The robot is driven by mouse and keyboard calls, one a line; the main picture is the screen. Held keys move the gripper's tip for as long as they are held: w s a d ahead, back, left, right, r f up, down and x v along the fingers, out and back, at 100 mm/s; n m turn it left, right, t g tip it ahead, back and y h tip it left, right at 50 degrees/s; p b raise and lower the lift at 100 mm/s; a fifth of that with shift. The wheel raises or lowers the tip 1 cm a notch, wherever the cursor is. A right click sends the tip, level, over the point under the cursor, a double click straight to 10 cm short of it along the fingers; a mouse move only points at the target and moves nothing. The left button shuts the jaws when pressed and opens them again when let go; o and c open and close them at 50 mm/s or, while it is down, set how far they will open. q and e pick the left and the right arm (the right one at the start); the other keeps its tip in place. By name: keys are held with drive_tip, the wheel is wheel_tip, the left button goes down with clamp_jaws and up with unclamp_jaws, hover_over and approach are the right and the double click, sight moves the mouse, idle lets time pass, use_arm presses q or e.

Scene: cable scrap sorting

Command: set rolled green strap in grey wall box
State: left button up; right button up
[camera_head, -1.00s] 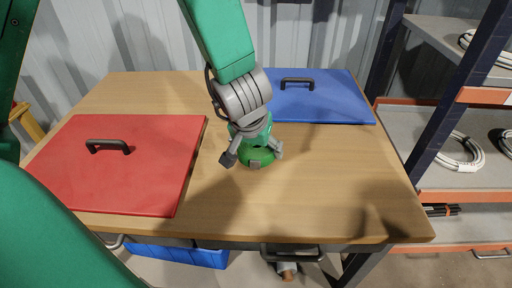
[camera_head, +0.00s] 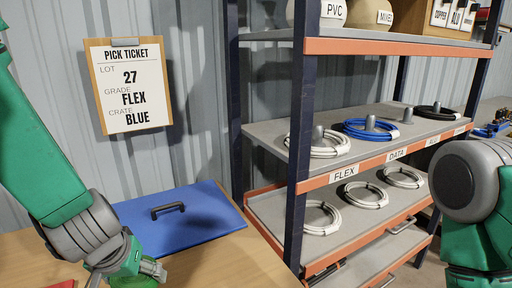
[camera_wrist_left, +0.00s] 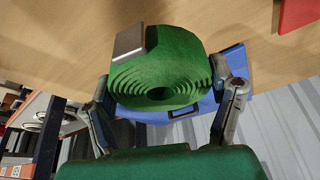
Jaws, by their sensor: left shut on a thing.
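The rolled green strap (camera_wrist_left: 165,62) is a thick coil with a grey metal buckle. It sits between the two fingers of my left gripper (camera_wrist_left: 164,78), which is shut on it. In the head view my left gripper (camera_head: 138,272) is at the bottom left, in front of the blue lid, and only part of the green strap (camera_head: 132,283) shows below it. Whether the strap touches the table is unclear. I see no grey wall box in these views. My right arm shows at the right edge, but its gripper is out of view.
The blue lid (camera_head: 186,222) with a black handle lies on the wooden table (camera_head: 215,262). A pick ticket (camera_head: 129,86) reading lot 27, flex, blue hangs on the corrugated wall. A shelf rack (camera_head: 270,136) with cable coils and labels stands to the right.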

use_arm(q)
drive_tip(key=shift+s+d+f+m+h, duration=0.2)
drive_tip(key=shift+f+m+h, duration=0.2)
drive_tip(key=shift+f+m, duration=0.2)
drive_tip(key=s+f, duration=0.2)
drive_tip(key=s+d+f, duration=0.1)
drive_tip(key=s+f, duration=0.1)
drive_tip(key=f, duration=0.1)
drive_tip(key=shift+d, duration=0.35)
drive_tip(key=shift+a+f, duration=0.15)
drive_tip(key=shift+a, duration=0.35)
